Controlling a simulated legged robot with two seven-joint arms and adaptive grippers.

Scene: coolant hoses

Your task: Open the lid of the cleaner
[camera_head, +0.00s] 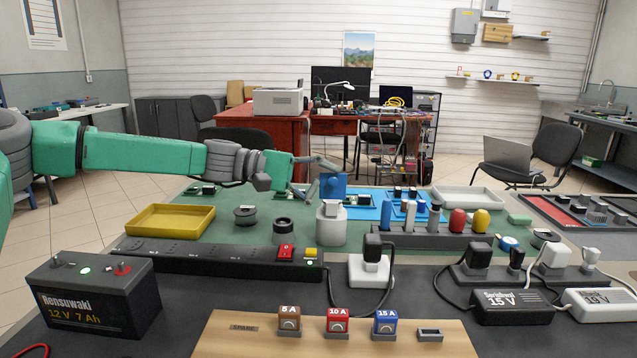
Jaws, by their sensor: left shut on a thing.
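The cleaner looks to be the pale grey container (331,228) standing upright near the middle of the green mat, with a narrower neck on top. A blue block-like piece (333,187), which may be its lid, is just above the neck. I cannot tell whether it touches the neck. My left arm reaches in from the left, and my left gripper (322,178) is shut on the blue piece. Its fingertips are small and partly hidden by it. My right gripper is not in view.
A yellow tray (170,220), black spools (245,215) and a black power strip (220,258) lie to the left and in front. A holder (412,237) with markers and coloured pieces stands to the right. A black battery (92,291) is front left.

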